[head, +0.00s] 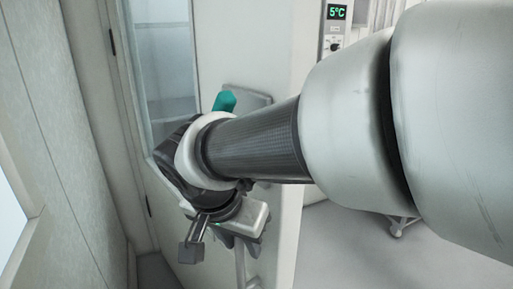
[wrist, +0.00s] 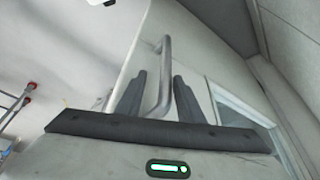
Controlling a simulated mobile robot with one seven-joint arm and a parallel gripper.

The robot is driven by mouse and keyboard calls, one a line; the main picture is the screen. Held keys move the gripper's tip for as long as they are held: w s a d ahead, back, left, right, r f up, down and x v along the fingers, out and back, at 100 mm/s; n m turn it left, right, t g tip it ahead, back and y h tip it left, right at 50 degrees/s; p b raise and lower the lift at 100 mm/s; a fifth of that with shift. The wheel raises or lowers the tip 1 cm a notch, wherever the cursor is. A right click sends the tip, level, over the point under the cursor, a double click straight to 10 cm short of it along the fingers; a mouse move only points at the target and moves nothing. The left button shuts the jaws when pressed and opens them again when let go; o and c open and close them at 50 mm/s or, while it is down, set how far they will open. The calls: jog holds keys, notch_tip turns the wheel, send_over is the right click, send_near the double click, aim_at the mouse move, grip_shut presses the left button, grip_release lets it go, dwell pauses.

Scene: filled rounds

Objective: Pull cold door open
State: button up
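The cold door (head: 285,150) is a pale panel with a glass window (head: 165,60) and dark hinges along its left side. A grey vertical bar handle (head: 240,268) stands on the door, mostly hidden behind my arm in the head view. The handle (wrist: 163,75) shows clearly in the wrist view. My gripper (wrist: 159,76) is open, with its two dark fingers apart on either side of the handle bar. Gaps show between the bar and both fingers. I cannot tell whether the door is shut or ajar.
A control panel with a green 5°C display (head: 338,12) is on the right of the door. A pale wall (head: 60,120) stands close on the left. Open floor with a wheeled stand (head: 400,226) lies to the right. A red-tipped metal frame (wrist: 18,105) shows in the wrist view.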

jog(key=d+p+v, duration=0.1)
jog(key=p+v, duration=0.2)
jog(key=v, duration=0.3)
jog(key=shift+s+a+r, duration=0.2)
jog(key=shift+a, duration=0.3)
jog(key=s+d+r+n+t+y, duration=0.1)
jog(key=s+d+n, duration=0.1)
jog(key=d, duration=0.7)
jog(key=s+d+n+t+y, duration=0.1)
jog(key=s+d+n, duration=0.1)
jog(key=d, duration=0.7)
notch_tip(320, 180, up, 19)
jog(key=p, duration=1.9)
jog(key=shift+s+r+n, duration=0.2)
jog(key=shift+s+n, duration=0.05)
jog(key=shift+n, duration=0.15)
jog(key=shift+d, duration=0.25)
